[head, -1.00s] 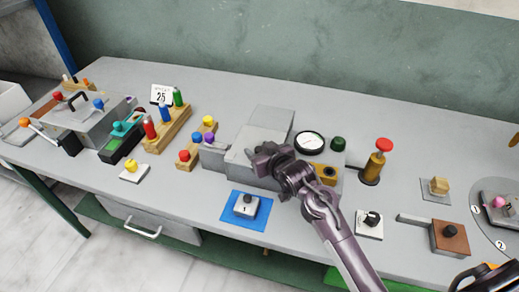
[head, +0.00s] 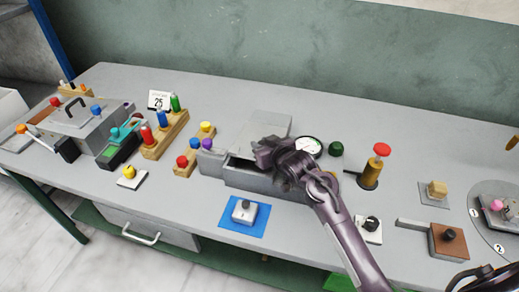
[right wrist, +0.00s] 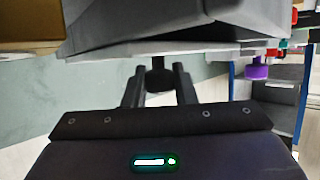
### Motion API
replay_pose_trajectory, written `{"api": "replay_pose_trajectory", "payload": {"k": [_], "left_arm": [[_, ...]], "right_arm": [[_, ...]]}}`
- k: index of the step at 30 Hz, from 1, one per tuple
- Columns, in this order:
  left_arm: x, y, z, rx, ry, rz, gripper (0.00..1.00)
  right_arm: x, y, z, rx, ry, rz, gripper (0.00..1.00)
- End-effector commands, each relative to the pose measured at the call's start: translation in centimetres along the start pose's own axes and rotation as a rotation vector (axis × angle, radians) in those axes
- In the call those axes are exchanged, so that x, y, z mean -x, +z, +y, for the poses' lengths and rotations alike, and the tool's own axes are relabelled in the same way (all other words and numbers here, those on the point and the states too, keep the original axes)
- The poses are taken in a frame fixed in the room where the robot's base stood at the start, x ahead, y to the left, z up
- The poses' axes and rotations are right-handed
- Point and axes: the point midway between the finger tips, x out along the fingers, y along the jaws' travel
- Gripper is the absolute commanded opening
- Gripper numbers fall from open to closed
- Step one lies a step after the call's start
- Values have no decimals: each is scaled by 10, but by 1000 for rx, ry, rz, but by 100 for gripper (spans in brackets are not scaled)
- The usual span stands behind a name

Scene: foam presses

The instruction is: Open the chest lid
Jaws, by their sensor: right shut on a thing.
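The grey chest (head: 262,181) stands mid-bench. Its lid (head: 250,142) is raised at the front, and a dark gap shows between the lid and the front wall. My right gripper (head: 264,152) is at the front edge of the lid and covers part of it. In the right wrist view, my right gripper's fingers (right wrist: 160,88) are shut on a dark knob (right wrist: 159,77) by the edge of a grey panel (right wrist: 170,35). The chest's inside is mostly hidden by the gripper and lid. My left gripper is not in view.
A round gauge (head: 308,146) and green knob (head: 336,149) sit right of the chest. A red-topped plunger (head: 381,150) stands further right. Wooden peg blocks (head: 167,131) are at left. A blue mat with a switch (head: 243,213) lies in front. The back right of the bench is clear.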

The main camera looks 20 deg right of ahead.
Motion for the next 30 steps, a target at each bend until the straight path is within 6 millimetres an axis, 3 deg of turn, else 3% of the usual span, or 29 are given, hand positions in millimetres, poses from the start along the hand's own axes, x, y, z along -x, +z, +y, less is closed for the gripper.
{"api": "replay_pose_trajectory", "payload": {"k": [5, 6, 10, 20, 30], "left_arm": [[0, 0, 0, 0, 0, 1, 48], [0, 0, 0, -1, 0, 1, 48], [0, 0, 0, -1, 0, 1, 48], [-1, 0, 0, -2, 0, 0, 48], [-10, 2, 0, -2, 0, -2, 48]], "right_arm": [[0, 1, 0, -4, 1, -2, 0], [0, 1, 0, -4, 1, -2, 30], [0, 1, 0, -3, 1, -1, 46], [3, 2, 0, -3, 0, -1, 46], [50, 3, 0, -1, 0, -1, 46]]}}
